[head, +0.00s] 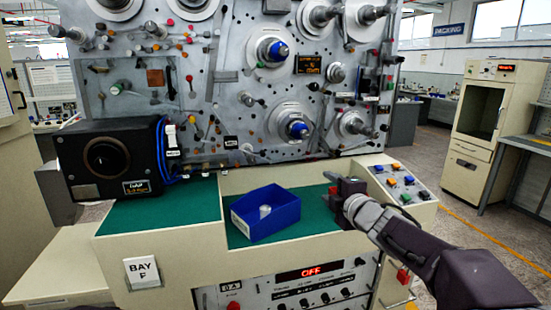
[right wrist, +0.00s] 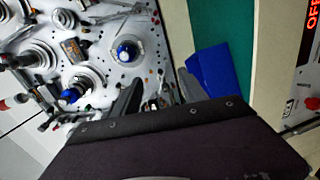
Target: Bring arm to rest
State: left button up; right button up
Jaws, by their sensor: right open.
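My right gripper (head: 343,187) is at the right end of the green work surface, in front of the machine panel. Its arm comes in from the lower right. In the right wrist view its two fingers stand apart (right wrist: 158,92), with nothing seen between them. My left gripper is not in view. A blue bin (head: 285,218) sits on the green surface (head: 320,205), left of my right gripper and apart from it, with a small pale round thing inside. The bin also shows in the right wrist view (right wrist: 220,78).
The upright grey machine panel (head: 215,110) carries several spindles, two with blue hubs (head: 274,50). A black unit (head: 85,165) stands at the left. A sloped button panel (head: 405,185) is just right of my right gripper. Open floor (head: 480,220) lies farther right.

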jog(key=s+d+f+m+g+h, duration=0.2)
jog(key=s+f+m+g, duration=0.4)
jog(key=s+f, duration=0.6)
jog(key=s+d+f+m+g+h, duration=0.3)
jog(key=s+f+m, duration=0.45)
jog(key=f, duration=0.85)
jog(key=s+a+f+m+g+y, duration=0.1)
jog(key=s+f+m+g, duration=0.45)
jog(key=s, duration=0.65)
pick_arm(q)
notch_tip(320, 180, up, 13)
jog(key=p, duration=1.3)
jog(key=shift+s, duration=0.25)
pick_arm(e)
notch_tip(320, 180, up, 13)
jog(key=m, duration=0.1)
jog(key=shift+s, duration=0.2)
